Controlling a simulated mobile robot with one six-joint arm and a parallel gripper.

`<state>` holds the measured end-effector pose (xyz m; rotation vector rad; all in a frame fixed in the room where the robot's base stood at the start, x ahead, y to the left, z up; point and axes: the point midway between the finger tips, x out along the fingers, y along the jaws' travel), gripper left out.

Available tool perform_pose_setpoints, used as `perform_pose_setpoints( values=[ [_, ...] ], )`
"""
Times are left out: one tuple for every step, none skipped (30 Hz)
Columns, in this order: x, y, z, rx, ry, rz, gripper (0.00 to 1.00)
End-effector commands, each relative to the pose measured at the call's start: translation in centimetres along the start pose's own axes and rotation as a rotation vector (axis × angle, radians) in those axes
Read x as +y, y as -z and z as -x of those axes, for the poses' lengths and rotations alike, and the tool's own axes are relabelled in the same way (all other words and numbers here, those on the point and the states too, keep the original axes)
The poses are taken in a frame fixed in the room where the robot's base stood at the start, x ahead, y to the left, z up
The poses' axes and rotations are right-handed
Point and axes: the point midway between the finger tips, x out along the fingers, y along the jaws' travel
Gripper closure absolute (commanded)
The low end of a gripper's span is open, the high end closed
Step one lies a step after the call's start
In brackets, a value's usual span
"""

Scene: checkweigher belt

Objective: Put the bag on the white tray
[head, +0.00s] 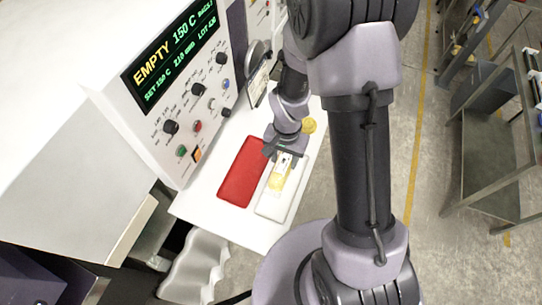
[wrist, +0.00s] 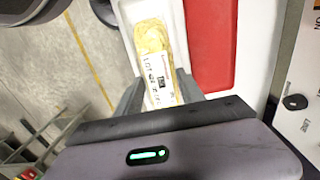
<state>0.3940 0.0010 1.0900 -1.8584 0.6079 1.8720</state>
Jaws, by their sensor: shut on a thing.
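The bag (wrist: 153,42) is clear with yellow contents and a white printed label. In the wrist view it lies lengthwise between the two fingers, over the white tray (wrist: 181,40). My gripper (wrist: 160,95) is shut on the bag near its label end. In the head view the bag (head: 277,181) extends from under my gripper (head: 283,153), above the white tray (head: 269,208). Whether the bag touches the tray surface I cannot tell. My gripper hides the bag's near end in the wrist view.
A red tray (head: 243,172) lies directly left of the white one in the head view. A round yellow object (head: 309,125) is behind my gripper. The control panel (head: 180,55) with its lit display stands left. The white table (head: 235,226) ends just in front of the trays.

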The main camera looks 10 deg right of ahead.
Motion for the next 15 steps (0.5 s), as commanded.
perform_pose_setpoints(
  values=[
    [0.1, -0.1, -0.5, -0.003, -0.002, -0.002, 1.0],
    [0.1, -0.2, -1.2, -0.005, -0.004, -0.004, 1.0],
    [0.1, -0.2, -2.3, -0.006, -0.004, -0.005, 1.0],
    [0.1, -0.2, -3.1, -0.005, -0.004, -0.005, 1.0],
    [0.1, -0.2, -3.9, -0.006, -0.004, -0.005, 1.0],
    [0.1, -0.2, -4.7, -0.005, -0.003, -0.004, 1.0],
    [0.1, -0.2, -5.2, -0.004, -0.003, -0.004, 1.0],
    [0.1, -0.1, -5.7, -0.003, -0.002, -0.003, 1.0],
    [0.1, -0.2, -6.5, -0.004, -0.003, -0.004, 1.0],
    [0.1, -0.2, -7.3, -0.005, -0.003, -0.004, 1.0],
    [0.1, -0.2, -8.0, -0.005, -0.004, -0.005, 1.0],
    [0.1, -0.2, -8.8, -0.004, -0.003, -0.005, 1.0],
    [0.1, -0.1, -9.2, -0.004, -0.002, -0.004, 1.0],
    [0.1, -0.1, -9.6, -0.002, -0.001, -0.004, 1.0],
    [0.1, -0.1, -9.9, -0.002, -0.001, -0.003, 1.0]
  ],
)
